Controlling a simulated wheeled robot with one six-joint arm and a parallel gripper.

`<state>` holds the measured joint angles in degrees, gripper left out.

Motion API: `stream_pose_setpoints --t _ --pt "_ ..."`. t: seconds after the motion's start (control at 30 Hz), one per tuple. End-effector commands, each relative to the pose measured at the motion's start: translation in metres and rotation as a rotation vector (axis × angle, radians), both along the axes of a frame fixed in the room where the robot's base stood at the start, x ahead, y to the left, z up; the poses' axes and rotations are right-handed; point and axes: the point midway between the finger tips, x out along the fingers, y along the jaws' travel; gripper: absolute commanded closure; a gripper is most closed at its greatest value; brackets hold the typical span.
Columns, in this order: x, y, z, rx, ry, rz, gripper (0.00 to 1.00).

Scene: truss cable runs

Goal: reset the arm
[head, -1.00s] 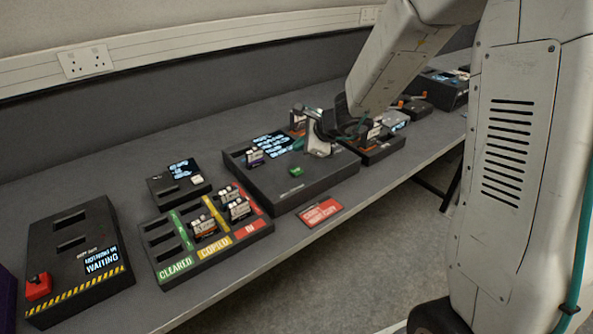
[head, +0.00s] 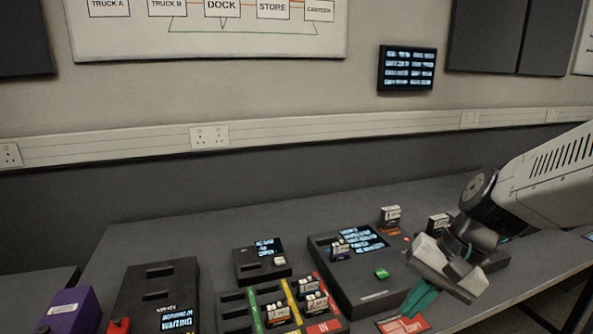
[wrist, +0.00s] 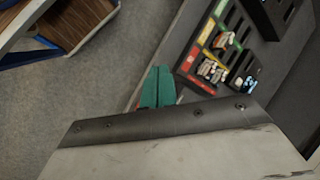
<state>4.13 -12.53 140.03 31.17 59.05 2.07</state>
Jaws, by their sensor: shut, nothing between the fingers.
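My gripper (head: 418,301) is at the lower right of the head view, its teal fingers together and empty. It hangs over the front edge of the bench, close to the red card and the right side of the large black console (head: 345,283). In the wrist view the teal fingertips (wrist: 158,88) lie side by side, with floor and the bench edge beyond them. My arm comes in from the right of the head view and hides part of the bench behind it.
A sorting tray (head: 236,308) with coloured lanes holds several small cartridges (head: 278,314). A small black box (head: 262,260), a slotted waiting box (head: 160,290) and a purple box (head: 72,309) stand left. A red card (head: 403,325) lies at the front edge. The back left bench is clear.

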Motion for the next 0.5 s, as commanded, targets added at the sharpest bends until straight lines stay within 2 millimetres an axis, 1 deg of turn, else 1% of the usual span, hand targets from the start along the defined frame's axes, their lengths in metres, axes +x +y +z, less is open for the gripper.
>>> stream_pose_setpoints --t 0.03,0.1,0.2,0.3,0.33,0.4,0.5 --pt "-0.022 -0.008 0.009 -0.06 -0.017 0.081 1.0" --pt "-0.051 -0.023 0.017 -0.154 -0.027 0.186 1.0" --pt "-0.085 -0.045 0.029 -0.287 -0.049 0.3 1.0" --pt "-0.108 -0.063 0.04 -0.397 -0.083 0.366 1.0" --pt "-0.113 -0.067 0.043 -0.422 -0.096 0.377 1.0" --pt "-0.12 -0.072 0.05 -0.462 -0.132 0.39 1.0" --pt "-0.125 -0.072 0.057 -0.478 -0.181 0.387 1.0"
